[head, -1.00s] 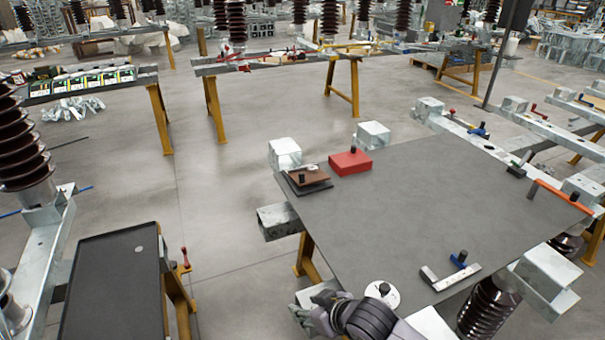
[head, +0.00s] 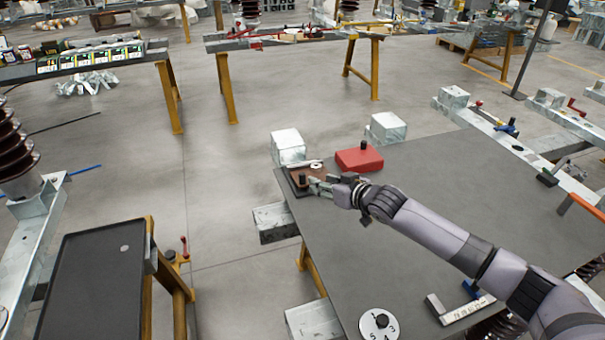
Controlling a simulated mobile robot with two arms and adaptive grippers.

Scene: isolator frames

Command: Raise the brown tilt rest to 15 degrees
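The brown tilt rest (head: 295,171) sits at the far left corner of the grey table (head: 440,190) in the head view. It is a brown plate over a dark base, with a black knob (head: 302,179) at its front. Its exact tilt is too small to read. My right gripper (head: 316,184) reaches in from the right, its fingers at the front right of the rest, close to the knob. The fingers hide part of the plate. I cannot tell whether they touch the knob or are open. My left gripper is out of view.
A red block (head: 359,159) with a black knob stands just right of the rest. A white numbered dial (head: 379,324) and an L-shaped metal piece with a blue handle (head: 458,308) lie at the front. A black tray table (head: 90,285) stands left, across open floor.

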